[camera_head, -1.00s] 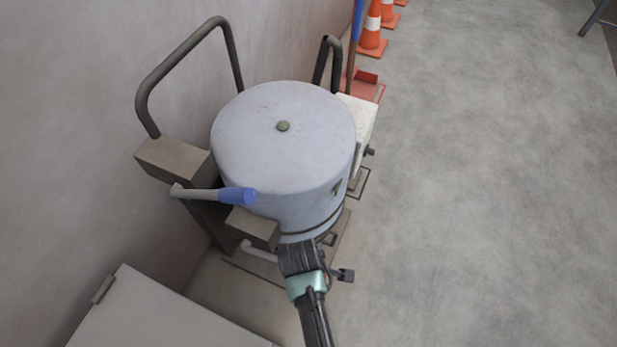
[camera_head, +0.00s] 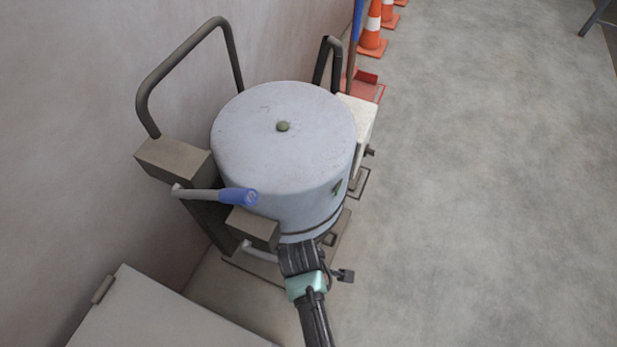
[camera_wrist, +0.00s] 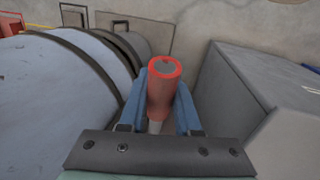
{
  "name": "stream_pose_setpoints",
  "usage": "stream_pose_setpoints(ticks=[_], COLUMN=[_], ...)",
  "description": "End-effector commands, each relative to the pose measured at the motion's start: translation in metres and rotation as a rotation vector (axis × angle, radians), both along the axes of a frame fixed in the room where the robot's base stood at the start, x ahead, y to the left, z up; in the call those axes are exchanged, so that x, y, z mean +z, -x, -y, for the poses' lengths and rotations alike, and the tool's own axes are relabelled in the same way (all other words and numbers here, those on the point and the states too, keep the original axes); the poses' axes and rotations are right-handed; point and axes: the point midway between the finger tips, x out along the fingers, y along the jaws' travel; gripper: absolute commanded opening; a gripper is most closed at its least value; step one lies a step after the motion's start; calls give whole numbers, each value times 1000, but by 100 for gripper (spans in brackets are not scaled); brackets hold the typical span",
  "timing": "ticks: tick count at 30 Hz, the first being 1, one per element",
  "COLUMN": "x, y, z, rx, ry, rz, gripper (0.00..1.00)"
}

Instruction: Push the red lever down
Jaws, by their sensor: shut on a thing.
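The red lever's grip (camera_wrist: 163,90) shows in the wrist view, a red cylinder with a grey end, on a pale shaft. My gripper (camera_wrist: 160,100) is shut on this red grip, with a blue finger on each side of it. In the head view my gripper (camera_head: 285,258) is low beside the front of the machine's drum; its fingers and the red grip are hidden there. A pale bar (camera_head: 258,252) reaches to my gripper from the left. A second lever with a blue grip (camera_head: 238,196) sits higher, in front of the drum.
The pale round drum (camera_head: 283,150) stands by the wall, with dark tube handles. A grey cabinet (camera_head: 160,315) is at lower left; a grey box face (camera_wrist: 235,90) is close on the right in the wrist view. Orange cones (camera_head: 373,35) stand behind. Floor at right is clear.

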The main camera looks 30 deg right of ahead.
Motion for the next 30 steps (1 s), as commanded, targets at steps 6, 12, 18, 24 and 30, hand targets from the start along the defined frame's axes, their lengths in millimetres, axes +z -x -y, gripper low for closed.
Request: stream_pose_setpoints(ticks=[6, 12, 18, 24, 30], x=[2, 2, 3, 3, -13], y=[-3, -3, -3, -4, 0], z=[2, 3, 3, 3, 5], rx=[-1, -2, -2, -2, -3], ry=[5, 6, 7, 7, -35], rz=[9, 10, 11, 12, 58], gripper=[0, 0, 0, 0, 0])
